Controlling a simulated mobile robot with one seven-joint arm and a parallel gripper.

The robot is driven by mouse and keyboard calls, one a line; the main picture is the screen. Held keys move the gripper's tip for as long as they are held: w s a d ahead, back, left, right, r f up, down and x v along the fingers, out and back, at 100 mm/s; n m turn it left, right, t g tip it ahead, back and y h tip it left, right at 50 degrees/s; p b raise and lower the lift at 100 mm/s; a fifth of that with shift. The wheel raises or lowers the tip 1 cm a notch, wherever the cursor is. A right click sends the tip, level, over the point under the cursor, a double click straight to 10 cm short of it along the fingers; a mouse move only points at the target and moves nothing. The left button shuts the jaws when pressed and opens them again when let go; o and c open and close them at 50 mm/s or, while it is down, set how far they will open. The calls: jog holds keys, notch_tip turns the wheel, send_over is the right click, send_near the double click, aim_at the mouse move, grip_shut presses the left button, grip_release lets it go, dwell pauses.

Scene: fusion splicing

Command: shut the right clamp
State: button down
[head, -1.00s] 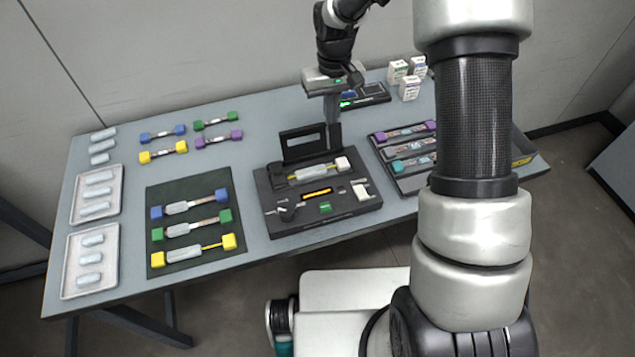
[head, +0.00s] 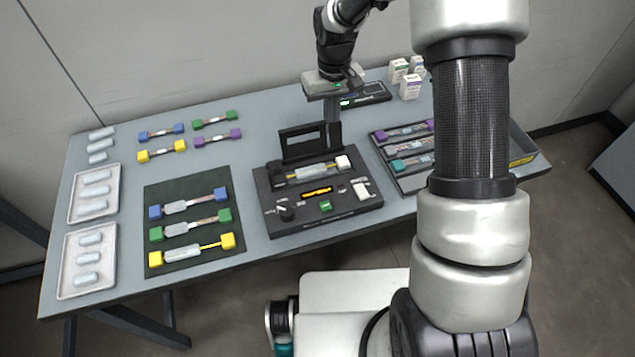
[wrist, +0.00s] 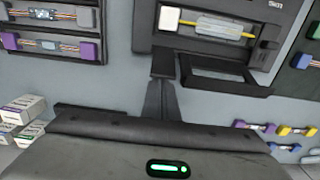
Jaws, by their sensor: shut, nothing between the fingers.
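The black splicer (head: 262,200) sits mid-table with its frame-like lid (head: 284,147) raised at the back; the lid also shows in the wrist view (wrist: 225,86). A fibre with a clear sleeve (head: 312,173) lies across the splicer. The right clamp (head: 343,162) is a pale block at the right end of that fibre; it also shows in the wrist view (wrist: 182,24). Whether it is fully down I cannot tell. My gripper (head: 334,146) is shut and empty, pointing down beside the lid's right end, behind the right clamp.
A holder tray (head: 398,178) with several fibres stands right of the splicer, partly behind my arm. A dark mat (head: 165,194) with three fibres lies left. A device with a screen (head: 376,93) and small boxes (head: 410,87) stand at the back.

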jog(key=shift+s+d, duration=0.25)
jog(key=shift+s, duration=0.55)
jog(key=shift+s+d, duration=0.2)
jog(key=shift+s, duration=0.6)
jog(key=shift+s+d, duration=0.25)
jog(key=shift+s, duration=0.55)
jog(key=shift+w+r, duration=0.1)
jog(key=shift+w+a+r+p, duration=0.1)
jog(key=shift+w+r+p, duration=0.1)
jog(key=shift+r+p, duration=0.8)
jog(key=shift+w+a+r+p, duration=0.15)
jog(key=shift+r+p, duration=0.45)
jog(key=shift+r, duration=0.7)
jog(key=shift+w+d+r+p, duration=0.1)
jog(key=shift+w+r+p, duration=0.1)
jog(key=shift+r+p, duration=0.8)
jog(key=shift+r, duration=0.1)
